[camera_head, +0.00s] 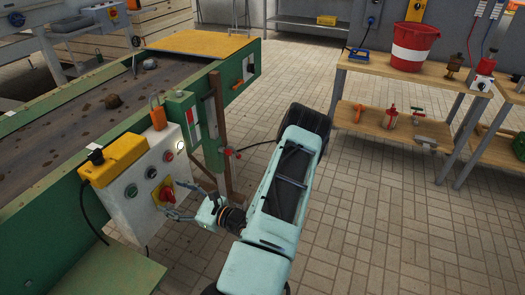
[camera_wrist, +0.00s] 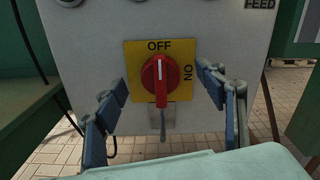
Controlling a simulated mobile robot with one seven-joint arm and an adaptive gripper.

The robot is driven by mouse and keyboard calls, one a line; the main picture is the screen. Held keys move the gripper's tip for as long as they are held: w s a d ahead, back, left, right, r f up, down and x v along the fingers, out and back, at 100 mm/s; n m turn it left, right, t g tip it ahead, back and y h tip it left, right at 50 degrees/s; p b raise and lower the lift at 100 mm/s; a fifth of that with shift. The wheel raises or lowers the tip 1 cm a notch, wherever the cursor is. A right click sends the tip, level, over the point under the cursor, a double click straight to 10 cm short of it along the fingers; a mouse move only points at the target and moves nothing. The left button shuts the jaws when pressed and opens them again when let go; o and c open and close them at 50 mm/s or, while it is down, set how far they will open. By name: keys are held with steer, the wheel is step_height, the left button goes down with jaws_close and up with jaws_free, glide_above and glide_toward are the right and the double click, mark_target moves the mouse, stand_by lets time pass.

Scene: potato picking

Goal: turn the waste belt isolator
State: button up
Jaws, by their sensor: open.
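The isolator is a red rotary knob (camera_wrist: 160,80) on a yellow plate (camera_wrist: 134,54) marked OFF at the top and ON at the right. Its handle stands vertical, in line with OFF. In the head view the red knob (camera_head: 166,194) is low on the front of the white control box (camera_head: 128,208). My gripper (camera_wrist: 160,88) is open, with one finger to the left and one to the right of the knob, apart from it. In the head view my gripper (camera_head: 172,200) is at the box front. A grey metal tab hangs below the knob.
The box is on the green belt frame (camera_head: 50,130), with a yellow-topped unit (camera_head: 112,160) and other buttons above the knob. A brown post (camera_head: 217,130) stands close right of the box. Wooden benches (camera_head: 405,130) with a red bucket (camera_head: 413,46) stand at right; tiled floor lies between.

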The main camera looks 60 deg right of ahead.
steer(key=shift+m, duration=1)
steer(key=s+d+f+n+g+y+p, duration=0.1)
steer(key=s+f+n+g+y, duration=0.15)
steer(key=s+g, duration=0.45)
steer(key=s+d+f+n+g+y+p, duration=0.1)
steer(key=s+n+g+p, duration=0.2)
steer(key=s, duration=0.7)
steer(key=s+d+r+n+g+h, duration=0.1)
steer(key=s+d+r+g+h, duration=0.1)
steer(key=d+r, duration=0.6)
steer(key=s+d+r+n+g+h, duration=0.2)
steer(key=d+r+h, duration=0.3)
steer(key=d+r, duration=0.3)
steer(key=shift+s+d+g, duration=0.15)
steer(key=shift+d+g, duration=0.45)
steer(key=shift+d, duration=0.15)
